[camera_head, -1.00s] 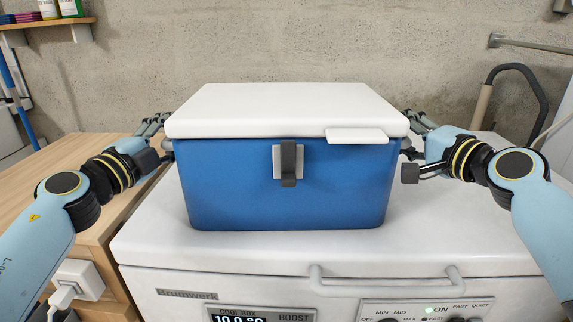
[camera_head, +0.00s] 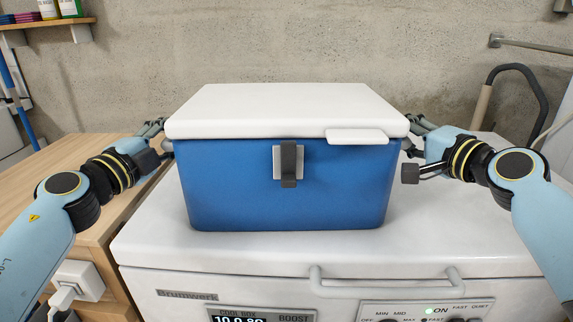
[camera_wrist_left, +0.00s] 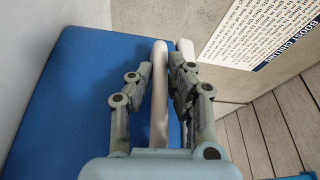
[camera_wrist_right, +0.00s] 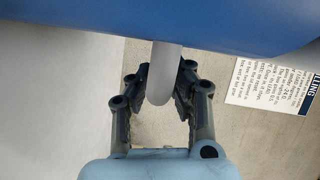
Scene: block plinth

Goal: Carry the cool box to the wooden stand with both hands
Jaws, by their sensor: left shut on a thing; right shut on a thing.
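The cool box (camera_head: 235,185) is blue with a white lid (camera_head: 285,105) and a dark latch on its front. It appears level on the white chest appliance (camera_head: 480,240). My left gripper (camera_wrist_left: 163,75) is shut on a pale handle (camera_wrist_left: 159,110) at the box's left side. My right gripper (camera_wrist_right: 163,80) is shut on the pale handle (camera_wrist_right: 160,85) at its right side. In the head view the box's sides partly hide both fingertips. The wooden stand (camera_head: 85,165) with a light wood top is left of the appliance.
The stand's visible top is bare, and my left arm crosses above it. A concrete wall (camera_head: 300,50) rises behind. A shelf (camera_head: 40,24) with bottles hangs at the upper left. A white plug and socket (camera_head: 78,280) are on the stand's front. A metal rail (camera_head: 530,48) is at the right.

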